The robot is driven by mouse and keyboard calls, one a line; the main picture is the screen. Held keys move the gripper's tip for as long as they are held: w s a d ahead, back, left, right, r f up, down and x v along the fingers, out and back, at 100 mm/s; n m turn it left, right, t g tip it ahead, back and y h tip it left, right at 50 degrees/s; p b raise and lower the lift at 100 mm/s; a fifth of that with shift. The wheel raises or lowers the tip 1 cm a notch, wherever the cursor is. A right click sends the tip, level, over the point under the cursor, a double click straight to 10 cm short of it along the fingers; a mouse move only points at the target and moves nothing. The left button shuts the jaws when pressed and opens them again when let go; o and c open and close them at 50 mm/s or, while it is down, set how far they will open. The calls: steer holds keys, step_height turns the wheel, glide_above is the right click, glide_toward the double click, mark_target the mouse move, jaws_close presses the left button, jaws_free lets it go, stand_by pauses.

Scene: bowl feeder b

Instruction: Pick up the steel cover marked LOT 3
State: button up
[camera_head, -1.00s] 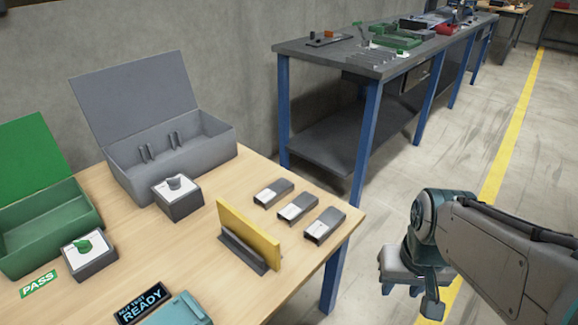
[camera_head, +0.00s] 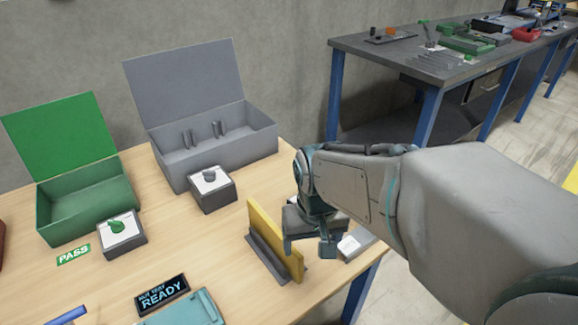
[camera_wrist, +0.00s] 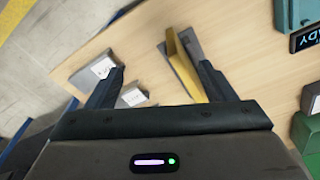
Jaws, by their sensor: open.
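In the head view one grey steel cover (camera_head: 366,238) with a white label shows at the table's right edge, partly behind my arm. In the wrist view one cover (camera_wrist: 88,76) lies left of my left finger, and part of another (camera_wrist: 132,96) shows just right of that finger. No lettering on the labels is readable, so I cannot tell which is LOT 3. My gripper (camera_head: 306,246) is open and empty above the table, beside the yellow plate. It also shows in the wrist view (camera_wrist: 160,68), fingers wide apart.
An upright yellow plate (camera_head: 268,238) in a dark base stands close to my gripper. Open grey (camera_head: 225,150) and green (camera_head: 85,212) boxes stand behind, with two knob blocks before them. A READY display (camera_head: 162,296) is at the front. Bare wood lies between.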

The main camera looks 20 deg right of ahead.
steer(key=w+d+m+g+p, duration=0.1)
steer(key=w+d+m+p, duration=0.5)
steer(key=w, duration=0.3)
steer(key=w+d+m+p, duration=0.7)
steer(key=w, duration=0.1)
steer(key=f, duration=0.4)
steer(key=f+b, duration=0.1)
steer(key=f, duration=0.3)
steer(key=shift+w+a+f, duration=0.15)
steer(key=shift+w+a, duration=0.05)
steer(key=shift+s+d+f, duration=0.1)
steer(key=shift+s+f, duration=0.05)
steer(key=shift+f, duration=1.15)
steer(key=shift+s+f, duration=0.1)
steer(key=shift+f, duration=1.2)
steer(key=c, duration=1.3)
